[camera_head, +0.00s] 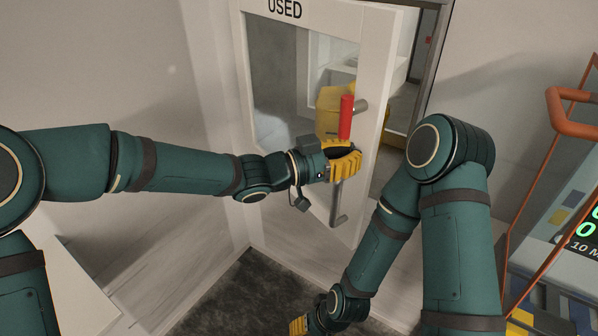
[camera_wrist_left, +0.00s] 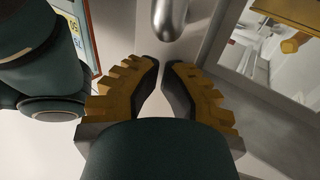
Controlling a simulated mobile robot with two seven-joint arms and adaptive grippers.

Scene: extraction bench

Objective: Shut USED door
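The USED door (camera_head: 377,110) is a white frame with a glass pane, standing ajar, with a gap at its right edge. My right gripper (camera_head: 299,326) is low at the bottom edge, mostly cut off.
A yellow container (camera_head: 329,108) shows through the glass. A cart with an orange rail (camera_head: 572,116) and a display stands at the right. White walls flank the door on the left. Dark floor (camera_head: 235,290) lies open below. My right arm stands right of the door.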

